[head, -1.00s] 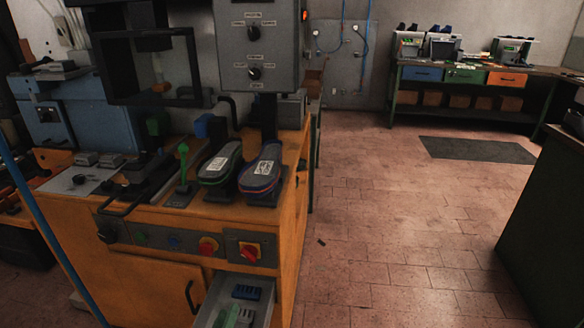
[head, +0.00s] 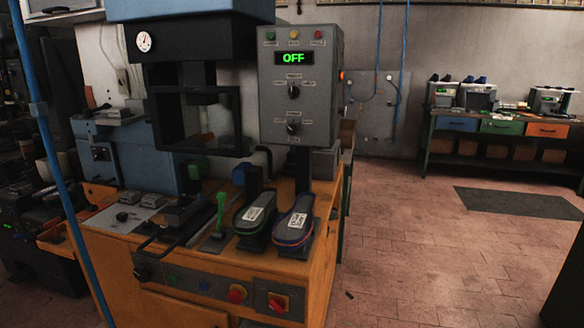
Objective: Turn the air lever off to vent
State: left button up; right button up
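The heel press (head: 195,95) stands on an orange bench at the left, with a round gauge (head: 144,41) on its dark upper part. A lever with a green handle (head: 221,208) stands upright on the bench top, left of two dark shoe-shaped pieces. I cannot tell whether this is the air lever; no marking on it is readable. A blue pipe (head: 60,165) with a small fitting (head: 38,108) runs down at the far left. The grey control box (head: 322,85) shows a green "OFF". Neither of my grippers is in view.
The bench front (head: 125,270) carries a red knob (head: 237,293) and a red-and-yellow switch (head: 278,303). Behind, a wall panel (head: 375,115) has blue hoses. A workbench (head: 500,135) with machines stands at the back right.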

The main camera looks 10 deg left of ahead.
aim_at(74, 187)
jog(key=u, duration=1.7)
jog(key=i+j, duration=0.65)
jog(key=i, duration=0.2)
jog(key=i+j+z, duration=0.1)
jog(key=i+j, duration=0.6)
jog(key=i, duration=0.2)
jog(key=i+j, duration=0.75)
jog(key=i+l, duration=0.05)
jog(key=i, duration=0.05)
